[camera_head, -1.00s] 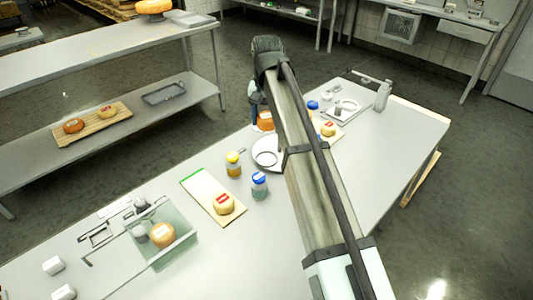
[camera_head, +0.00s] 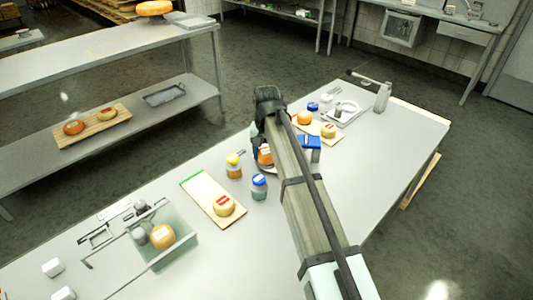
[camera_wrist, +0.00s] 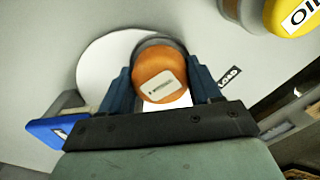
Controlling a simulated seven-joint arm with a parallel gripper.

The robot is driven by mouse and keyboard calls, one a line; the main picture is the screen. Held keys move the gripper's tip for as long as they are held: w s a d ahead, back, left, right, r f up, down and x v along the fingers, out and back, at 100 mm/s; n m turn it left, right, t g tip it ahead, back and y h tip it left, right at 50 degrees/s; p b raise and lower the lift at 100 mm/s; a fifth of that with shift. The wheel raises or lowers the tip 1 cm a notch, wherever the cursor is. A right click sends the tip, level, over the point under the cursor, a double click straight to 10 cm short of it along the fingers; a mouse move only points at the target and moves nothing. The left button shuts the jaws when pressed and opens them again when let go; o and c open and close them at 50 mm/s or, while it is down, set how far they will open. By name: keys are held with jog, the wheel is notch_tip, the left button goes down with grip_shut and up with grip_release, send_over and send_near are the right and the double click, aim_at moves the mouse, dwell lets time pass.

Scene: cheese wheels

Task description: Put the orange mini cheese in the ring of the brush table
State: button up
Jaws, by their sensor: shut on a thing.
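My gripper (camera_wrist: 161,85) is shut on an orange mini cheese (camera_wrist: 160,70) with a pale label; its dark blue fingers press on both sides. A white round disc (camera_wrist: 100,62) lies beneath, with a grey curved rim (camera_wrist: 155,39) just behind the cheese. This looks like the ring of the brush table, but I cannot tell whether the cheese sits inside it or hovers above. In the head view the cheese (camera_head: 265,155) is low over the disc, left of my arm, which hides most of the disc. A blue block (camera_head: 310,141) stands at the disc's right side.
A yellow-lidded jar (camera_head: 234,166) and a blue-lidded jar (camera_head: 259,186) stand close by. A yellow cheese (camera_head: 223,205) lies on a board in front. Another orange cheese (camera_head: 304,117) and a small board with a cheese (camera_head: 329,130) are behind.

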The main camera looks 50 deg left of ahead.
aim_at(266, 152)
jog(key=shift+f, duration=0.2)
jog(key=shift+s+d+f, duration=0.1)
jog(key=shift+f, duration=0.35)
jog(key=shift+f, duration=0.25)
jog(key=o, duration=1.1)
jog(key=shift+d, duration=0.1)
jog(key=shift+r, duration=0.7)
notch_tip(266, 152, up, 12)
jog(key=shift+a, duration=0.2)
